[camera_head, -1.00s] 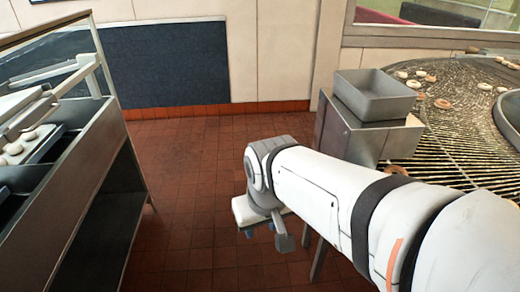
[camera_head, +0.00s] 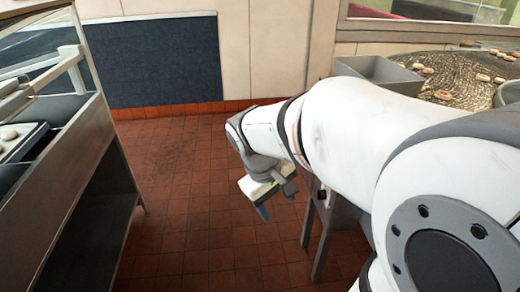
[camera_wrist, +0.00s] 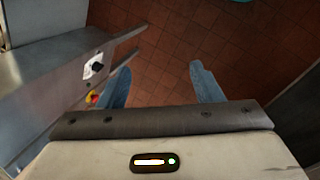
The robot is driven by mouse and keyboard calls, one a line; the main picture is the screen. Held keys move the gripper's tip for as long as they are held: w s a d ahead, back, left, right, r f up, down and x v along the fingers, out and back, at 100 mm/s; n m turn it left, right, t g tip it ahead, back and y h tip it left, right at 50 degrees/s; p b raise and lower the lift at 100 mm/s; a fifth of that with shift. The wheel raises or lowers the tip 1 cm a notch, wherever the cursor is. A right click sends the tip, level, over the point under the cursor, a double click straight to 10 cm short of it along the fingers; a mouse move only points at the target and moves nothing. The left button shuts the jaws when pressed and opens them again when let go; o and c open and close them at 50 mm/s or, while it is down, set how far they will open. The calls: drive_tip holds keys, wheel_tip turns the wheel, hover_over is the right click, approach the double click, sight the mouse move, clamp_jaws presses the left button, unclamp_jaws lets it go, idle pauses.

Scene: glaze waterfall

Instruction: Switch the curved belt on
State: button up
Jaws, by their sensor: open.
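The curved belt (camera_head: 455,75), with rings of dough on its slatted surface, is at the right of the head view, partly hidden behind my arm. The wrist view shows a black rotary knob on a white plate (camera_wrist: 95,67), set on a grey metal face at the left. A red and yellow button (camera_wrist: 92,98) sits below it, close to the left finger. My gripper (camera_wrist: 162,84) is open and empty, its two blue fingers apart over the floor and to the right of the knob. In the head view my gripper (camera_head: 258,200) hangs low beside the metal stand.
A grey metal bin (camera_head: 378,74) stands at the near end of the belt, and the legs of its stand (camera_head: 322,240) show below my arm. A metal rack with trays (camera_head: 70,150) stands at the left. Tiled floor (camera_head: 185,190) between them is clear.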

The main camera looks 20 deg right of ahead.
drive_tip(key=w+d+f+n+g+h+b, duration=0.2)
drive_tip(key=w+d+f+n+h+b, duration=0.1)
drive_tip(key=w+d+f+b, duration=0.4)
drive_tip(key=w+d+f+n+g+h+b, duration=0.2)
drive_tip(key=w+d+f+h+b, duration=0.3)
drive_tip(key=f, duration=0.4)
drive_tip(key=n+h+b, duration=0.6)
drive_tip(key=b, duration=0.4)
approach(321, 195)
drive_tip(key=d+f, duration=0.1)
drive_tip(key=f, duration=0.1)
drive_tip(key=w+b+x, duration=0.1)
drive_tip(key=b+x, duration=0.1)
drive_tip(key=x, duration=0.5)
drive_tip(key=shift+d+r+n, duration=0.3)
drive_tip(key=shift+d, duration=0.15)
drive_tip(key=shift+s, duration=0.1)
drive_tip(key=shift+c, duration=0.6)
